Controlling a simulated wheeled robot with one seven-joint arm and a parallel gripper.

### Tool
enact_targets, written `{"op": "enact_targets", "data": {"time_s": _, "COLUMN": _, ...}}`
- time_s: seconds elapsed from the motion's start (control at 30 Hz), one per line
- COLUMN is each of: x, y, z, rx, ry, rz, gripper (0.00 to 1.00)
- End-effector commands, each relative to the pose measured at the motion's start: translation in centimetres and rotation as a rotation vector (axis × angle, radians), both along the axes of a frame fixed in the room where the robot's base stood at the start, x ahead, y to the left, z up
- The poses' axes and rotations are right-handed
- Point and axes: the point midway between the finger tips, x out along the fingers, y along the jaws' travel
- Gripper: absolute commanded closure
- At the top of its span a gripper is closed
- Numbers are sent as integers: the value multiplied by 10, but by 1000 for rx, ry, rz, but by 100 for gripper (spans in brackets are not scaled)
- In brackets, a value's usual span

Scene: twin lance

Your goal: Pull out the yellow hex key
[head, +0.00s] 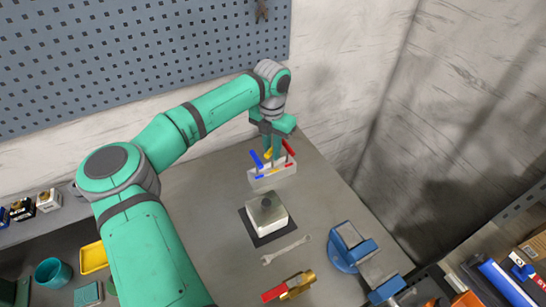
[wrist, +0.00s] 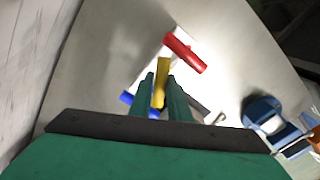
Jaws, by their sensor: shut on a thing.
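The yellow hex key (wrist: 162,82) is between the two fingers of my gripper (wrist: 160,92) in the wrist view, and the fingers are shut on its handle. In the head view my gripper (head: 272,146) points down over the holder, and a little of the yellow hex key (head: 268,154) shows beside it. The pale holder block (head: 262,182) stands on the bench. A blue hex key (head: 256,159) is to the left and a red hex key (head: 288,147) to the right. I cannot tell whether the yellow key's lower end is still inside the block.
A white box with a round dark top (head: 266,210) stands on a dark mat in front of the holder. A wrench (head: 286,249), a brass and red tool (head: 290,287) and a blue vise (head: 352,247) are nearer. Bare bench (head: 205,195) lies left; a pegboard (head: 130,50) is behind.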

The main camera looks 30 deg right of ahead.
Motion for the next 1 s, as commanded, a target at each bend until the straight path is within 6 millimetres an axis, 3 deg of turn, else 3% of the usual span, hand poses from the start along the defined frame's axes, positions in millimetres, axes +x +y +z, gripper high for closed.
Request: {"op": "enact_targets", "data": {"time_s": 1.0, "x": 0, "y": 0, "z": 42, "rx": 0, "ry": -1, "rz": 0, "gripper": 100}}
